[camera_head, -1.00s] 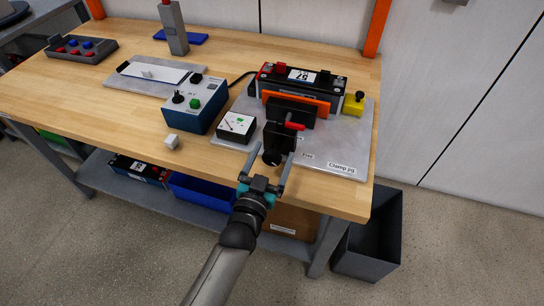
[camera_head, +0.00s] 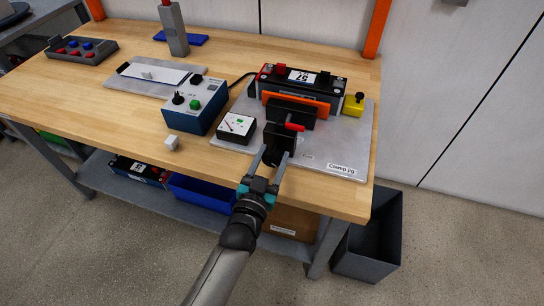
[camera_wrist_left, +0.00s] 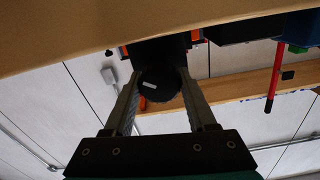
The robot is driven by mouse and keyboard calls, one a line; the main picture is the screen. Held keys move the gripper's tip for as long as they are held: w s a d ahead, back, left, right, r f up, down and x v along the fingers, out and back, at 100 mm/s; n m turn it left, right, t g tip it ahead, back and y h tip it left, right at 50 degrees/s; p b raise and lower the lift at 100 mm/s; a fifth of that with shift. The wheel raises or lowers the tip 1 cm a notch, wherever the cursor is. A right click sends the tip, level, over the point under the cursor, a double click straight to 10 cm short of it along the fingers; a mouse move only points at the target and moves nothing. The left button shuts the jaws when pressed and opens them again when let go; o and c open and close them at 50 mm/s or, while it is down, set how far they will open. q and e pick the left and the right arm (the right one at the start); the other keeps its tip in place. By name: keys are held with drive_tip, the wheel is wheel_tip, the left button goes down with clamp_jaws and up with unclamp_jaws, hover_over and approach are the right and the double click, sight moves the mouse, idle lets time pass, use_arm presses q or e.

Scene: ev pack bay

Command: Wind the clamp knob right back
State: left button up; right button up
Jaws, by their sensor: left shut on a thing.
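The black round clamp knob (camera_wrist_left: 158,84) sits between my left gripper's fingers in the left wrist view, with a pale mark on its face. My left gripper (camera_head: 271,161) is shut on the knob at the front of the clamp jig; the knob (camera_head: 272,157) is partly covered by the fingers in the head view. The black clamp block (camera_head: 281,136) with a red lever (camera_head: 295,127) stands on the grey jig plate (camera_head: 345,158). Behind it an orange jaw plate (camera_head: 322,108) faces a black battery module (camera_head: 300,83). My right gripper is not in view.
A small gauge box (camera_head: 236,127) and a blue control box (camera_head: 195,106) stand left of the clamp. A yellow block (camera_head: 353,104) with a black knob is at the right. A grey bin (camera_head: 368,242) stands on the floor.

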use_arm(q)
drive_tip(key=shift+n+p, duration=0.35)
drive_tip(key=shift+n, duration=2.05)
drive_tip(key=o, duration=1.4)
drive_tip(key=shift+s, duration=0.1)
drive_tip(key=p+v, duration=0.2)
drive_tip(key=v, duration=1.3)
drive_tip(key=shift+a+p, duration=0.1)
drive_tip(key=shift+p, duration=0.25)
